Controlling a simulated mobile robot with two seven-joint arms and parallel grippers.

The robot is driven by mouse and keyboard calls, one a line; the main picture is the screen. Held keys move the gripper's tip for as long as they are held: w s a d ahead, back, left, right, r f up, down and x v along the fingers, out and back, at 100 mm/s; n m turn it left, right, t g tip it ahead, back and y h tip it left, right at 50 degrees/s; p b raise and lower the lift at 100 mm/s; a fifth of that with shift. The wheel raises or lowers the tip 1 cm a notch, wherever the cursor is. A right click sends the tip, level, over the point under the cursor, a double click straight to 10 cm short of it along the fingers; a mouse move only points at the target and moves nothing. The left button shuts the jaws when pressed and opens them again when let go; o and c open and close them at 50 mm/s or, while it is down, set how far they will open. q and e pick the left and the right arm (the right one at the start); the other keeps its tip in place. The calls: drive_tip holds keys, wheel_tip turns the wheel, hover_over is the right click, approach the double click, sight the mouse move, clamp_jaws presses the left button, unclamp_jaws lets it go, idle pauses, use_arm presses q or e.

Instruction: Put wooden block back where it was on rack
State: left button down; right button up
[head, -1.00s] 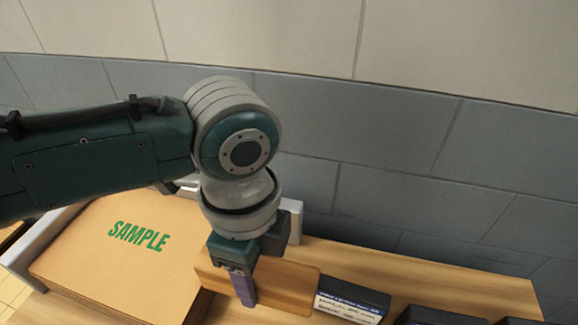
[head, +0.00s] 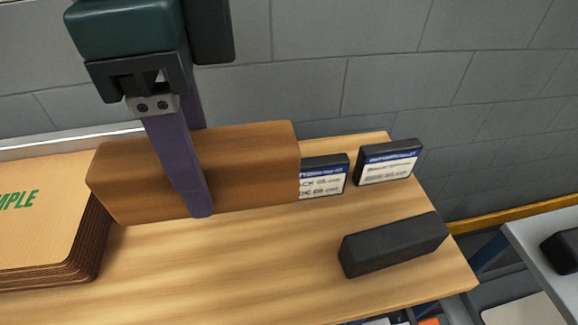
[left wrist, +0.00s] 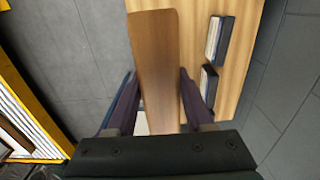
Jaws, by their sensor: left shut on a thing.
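My left gripper (head: 198,198) is shut on the brown wooden block (head: 255,165). One purple finger runs down the block's front face; the other is mostly hidden behind it. In the left wrist view the wooden block (left wrist: 156,70) lies between both fingers (left wrist: 157,95). The block is on its long edge over the rack's wooden top (head: 240,255), between the cardboard stack and the black boxes. I cannot tell whether its underside touches the top. My right gripper is not in view.
A stack of cardboard (head: 50,235) marked "SAMPLE" is close at the block's left. Two black labelled boxes, one near (head: 325,178) and one farther right (head: 388,163), stand at its right. A black block (head: 395,245) lies in front of them. The front middle is bare. A grey wall (head: 420,70) is behind.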

use_arm(q)
drive_tip(key=f, duration=0.1)
drive_tip(key=f+b, duration=0.1)
drive_tip(key=shift+s+d+f, duration=0.15)
drive_tip(key=shift+s+f, duration=0.1)
drive_tip(key=shift+f, duration=0.1)
drive_tip(key=f, duration=0.6)
drive_tip(key=f+b, duration=0.1)
drive_tip(key=f, duration=0.6)
drive_tip(key=shift+w, duration=0.2)
drive_tip(key=shift+f+b, duration=0.65)
drive_tip(key=shift+f, duration=1.2)
